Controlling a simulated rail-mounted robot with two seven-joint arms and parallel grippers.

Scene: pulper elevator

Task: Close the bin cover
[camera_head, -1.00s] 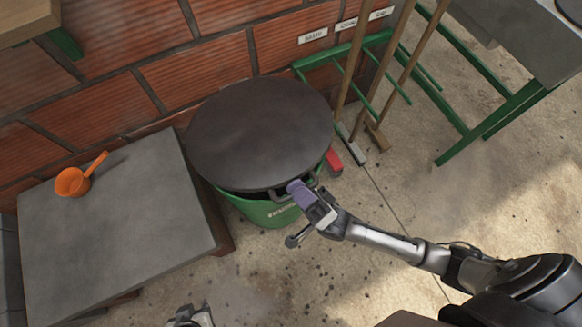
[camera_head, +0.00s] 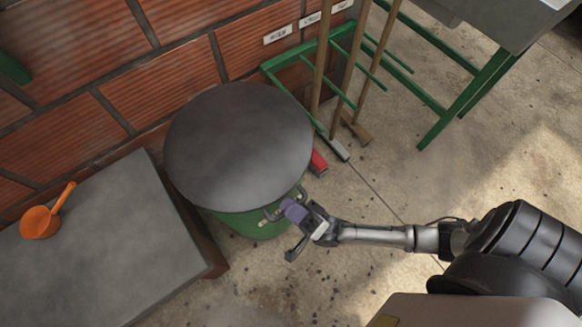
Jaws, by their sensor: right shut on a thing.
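The bin cover (camera_head: 238,145) is a large dark grey disc over the top of the green bin (camera_head: 235,223), near the middle of the view. No dark gap shows below its front edge now, but its far edge against the wall is hard to judge. A metal handle (camera_head: 269,214) sticks out at the bin's front right, just below the cover's edge. My right gripper (camera_head: 289,212) is at this handle, shut on it. Whether the handle belongs to the cover or the bin is unclear. My left gripper is out of view.
A grey-topped block (camera_head: 110,240) with an orange scoop (camera_head: 42,220) stands left of the bin. Long-handled tools lean on a green rack (camera_head: 300,62) behind it. A red thing (camera_head: 319,162) lies on the floor beside the bin. Open floor lies at the front.

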